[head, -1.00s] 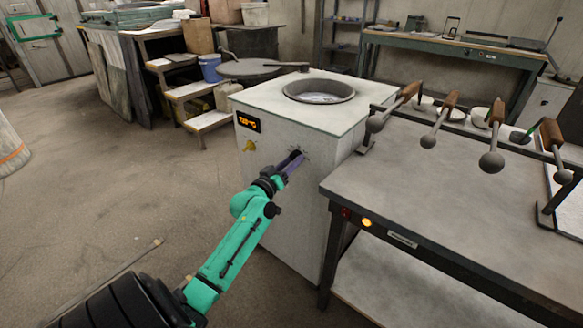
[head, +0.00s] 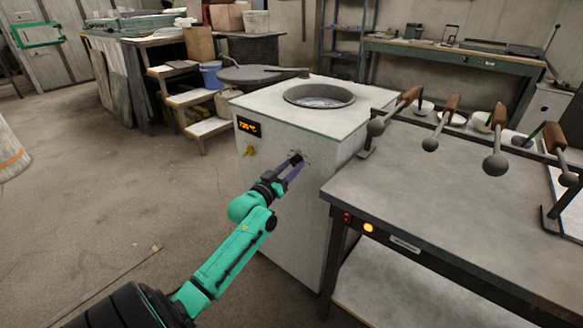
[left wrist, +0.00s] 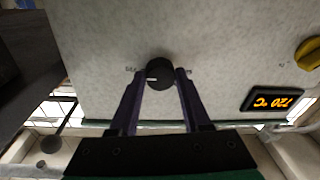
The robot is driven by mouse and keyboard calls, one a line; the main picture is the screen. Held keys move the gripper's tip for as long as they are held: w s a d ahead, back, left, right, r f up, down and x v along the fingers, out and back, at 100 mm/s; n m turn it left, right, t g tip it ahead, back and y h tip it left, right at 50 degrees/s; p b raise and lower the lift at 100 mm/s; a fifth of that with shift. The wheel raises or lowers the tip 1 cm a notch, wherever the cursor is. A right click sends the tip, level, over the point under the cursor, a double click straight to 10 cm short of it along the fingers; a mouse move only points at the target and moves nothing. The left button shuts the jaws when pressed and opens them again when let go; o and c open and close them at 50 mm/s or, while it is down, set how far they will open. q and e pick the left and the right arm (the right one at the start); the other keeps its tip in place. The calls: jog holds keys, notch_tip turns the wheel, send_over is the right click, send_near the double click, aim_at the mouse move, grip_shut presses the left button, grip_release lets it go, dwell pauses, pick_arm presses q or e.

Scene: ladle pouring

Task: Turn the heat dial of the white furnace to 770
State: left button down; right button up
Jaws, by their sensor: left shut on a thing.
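The white furnace (head: 290,220) stands at the centre of the head view with an open round crucible well on top. Its orange display (head: 249,126) appears to read 720 °C; it also shows, turned over, in the left wrist view (left wrist: 272,101). The black round heat dial (left wrist: 160,73) is on the furnace front, with a white mark pointing left in the left wrist view. My left gripper (head: 292,166) is shut on the dial, one purple finger on each side of it. In the head view the fingers mostly hide the dial. My right gripper is not in view.
A yellow knob (head: 250,151) sits below the display. A metal table (head: 440,205) stands close at the right of the furnace, with a rack of several wooden-handled ladles (head: 494,150).

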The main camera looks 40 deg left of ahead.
pick_arm(q)
jog(key=shift+c, duration=1.8)
grip_release()
jog(key=s+d+f+p, duration=0.1)
jog(key=s, duration=1.3)
jog(key=shift+s+d, duration=0.2)
jog(key=shift+s, duration=0.05)
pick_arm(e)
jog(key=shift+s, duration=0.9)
pick_arm(q)
jog(key=shift+f, duration=0.1)
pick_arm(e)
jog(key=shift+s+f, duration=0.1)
